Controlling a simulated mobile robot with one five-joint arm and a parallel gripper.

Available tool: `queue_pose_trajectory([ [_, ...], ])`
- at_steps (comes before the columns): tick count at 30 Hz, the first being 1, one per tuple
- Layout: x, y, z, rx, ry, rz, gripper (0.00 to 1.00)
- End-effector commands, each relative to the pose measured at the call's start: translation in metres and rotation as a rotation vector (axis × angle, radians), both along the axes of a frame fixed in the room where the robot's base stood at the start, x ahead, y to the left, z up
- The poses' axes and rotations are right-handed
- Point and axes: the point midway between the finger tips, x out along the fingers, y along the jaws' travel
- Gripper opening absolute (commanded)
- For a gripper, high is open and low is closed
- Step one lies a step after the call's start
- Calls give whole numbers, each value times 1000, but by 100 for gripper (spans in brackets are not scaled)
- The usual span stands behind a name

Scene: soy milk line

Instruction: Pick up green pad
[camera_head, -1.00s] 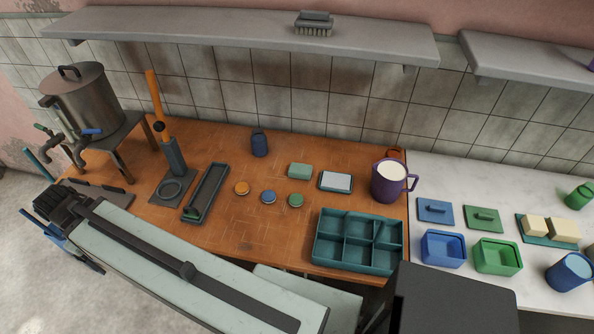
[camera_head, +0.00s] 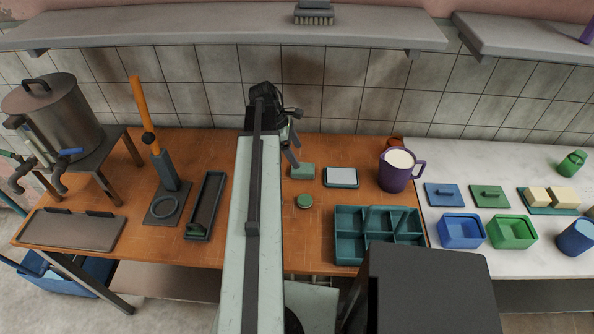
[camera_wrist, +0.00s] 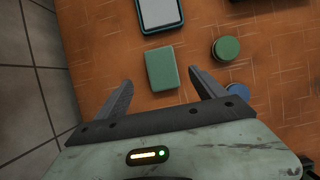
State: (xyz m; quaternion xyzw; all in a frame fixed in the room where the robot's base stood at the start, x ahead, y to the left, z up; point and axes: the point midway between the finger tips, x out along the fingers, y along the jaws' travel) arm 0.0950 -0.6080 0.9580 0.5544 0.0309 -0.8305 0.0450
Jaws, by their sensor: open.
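The green pad (camera_head: 302,172) is a small rectangular block lying flat on the wooden table. In the wrist view the pad (camera_wrist: 162,69) lies just ahead of and between my two fingertips. My gripper (camera_wrist: 160,82) is open and empty, with a finger on either side of the pad's near end. In the head view my gripper (camera_head: 292,150) is above the table beside the pad, partly hidden by my arm. I cannot tell how high the fingers are above the table.
A round green disc (camera_head: 304,201) and a tray with a pale block (camera_head: 341,177) lie close by. A teal divided box (camera_head: 348,252) and a purple jug (camera_head: 393,178) stand to the right. The tiled wall (camera_head: 340,105) and grey shelf (camera_head: 200,30) are behind.

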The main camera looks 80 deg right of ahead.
Motion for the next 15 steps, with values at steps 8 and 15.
queue_pose_trajectory([
  [8,-6,0,-27,-1,-1,4,80],
  [15,-8,2,-45,-1,-1,6,80],
])
